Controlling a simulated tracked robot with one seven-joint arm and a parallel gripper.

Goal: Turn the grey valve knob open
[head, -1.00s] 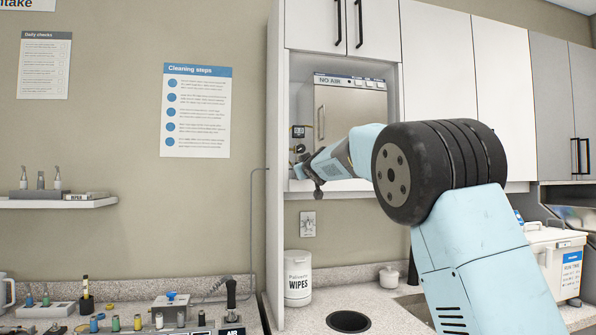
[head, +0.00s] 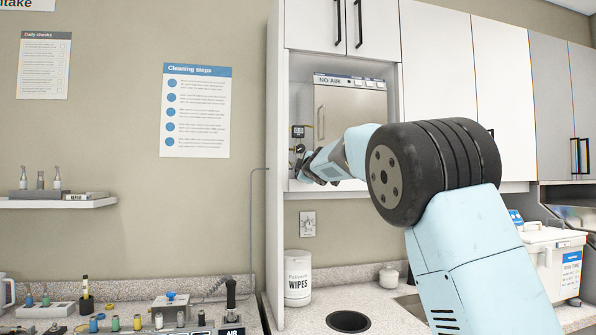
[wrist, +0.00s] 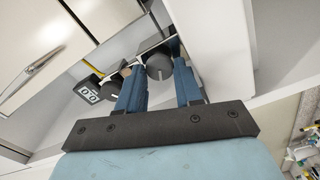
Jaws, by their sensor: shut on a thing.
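The grey valve knob (wrist: 160,64) shows in the wrist view as a dark round cap at the end of a thin pipe. My gripper (wrist: 158,72) has its two blue fingers on either side of the knob and is shut on it. In the head view my gripper (head: 304,170) is at the left side of the wall bay, below a small gauge (head: 298,131). The knob cannot be made out clearly there behind the fingers. The gauge also shows in the wrist view (wrist: 88,93), to the left of the fingers.
A steel-doored unit labelled "NO AIR" (head: 350,110) stands in the bay, right of my gripper. The bay's white side panel (head: 275,190) is close on the left. Below are a wipes tub (head: 297,280) and a round dark opening (head: 348,321) in the counter.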

